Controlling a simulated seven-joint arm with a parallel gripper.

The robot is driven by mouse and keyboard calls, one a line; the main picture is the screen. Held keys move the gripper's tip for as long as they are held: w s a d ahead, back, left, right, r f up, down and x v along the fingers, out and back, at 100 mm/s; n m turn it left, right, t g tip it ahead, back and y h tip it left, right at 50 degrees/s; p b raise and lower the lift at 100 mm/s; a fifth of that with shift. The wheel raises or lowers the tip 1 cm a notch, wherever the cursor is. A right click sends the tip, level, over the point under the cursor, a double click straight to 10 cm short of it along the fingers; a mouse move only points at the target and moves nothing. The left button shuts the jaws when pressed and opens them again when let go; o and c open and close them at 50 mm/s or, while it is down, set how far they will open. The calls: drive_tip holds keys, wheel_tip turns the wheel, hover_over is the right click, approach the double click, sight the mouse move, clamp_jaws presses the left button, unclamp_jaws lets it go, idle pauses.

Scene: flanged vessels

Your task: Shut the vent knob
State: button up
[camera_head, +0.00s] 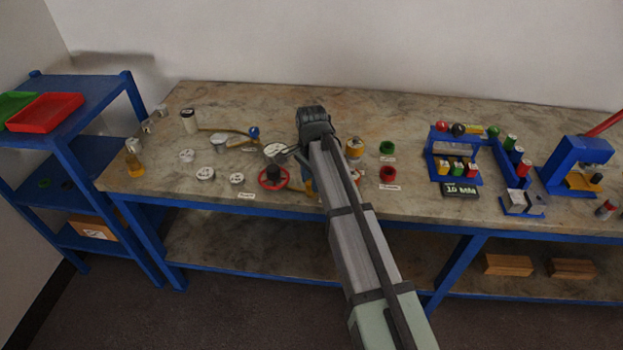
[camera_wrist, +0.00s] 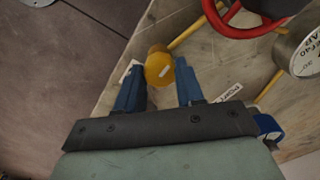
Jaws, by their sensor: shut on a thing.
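In the wrist view a round yellow knob (camera_wrist: 160,72) with a pale mark on its face sits between the two blue fingers of my gripper (camera_wrist: 157,66). My gripper is shut on this knob. A white label beside it is partly hidden, so I cannot read whether it says vent. The red handwheel also shows at the top of the wrist view (camera_wrist: 240,30).
A grey flanged vessel (camera_wrist: 305,55) stands close to the right of the handwheel, with yellow pipes nearby. A blue knob (camera_head: 253,132) is farther back. Green (camera_head: 387,147) and red (camera_head: 388,171) round parts lie right of my arm. Blue racks (camera_head: 455,155) stand farther right.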

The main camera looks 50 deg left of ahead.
drive_tip(key=c, duration=0.4)
drive_tip(key=shift+o, duration=0.2)
drive_tip(key=shift+n, duration=0.4)
drive_tip(key=n, duration=0.2)
drive_tip(key=shift+n, duration=0.4)
drive_tip(key=n, duration=0.4)
drive_tip(key=shift+n, duration=0.3)
drive_tip(key=n, duration=0.9)
drive_tip(key=shift+n, duration=0.5)
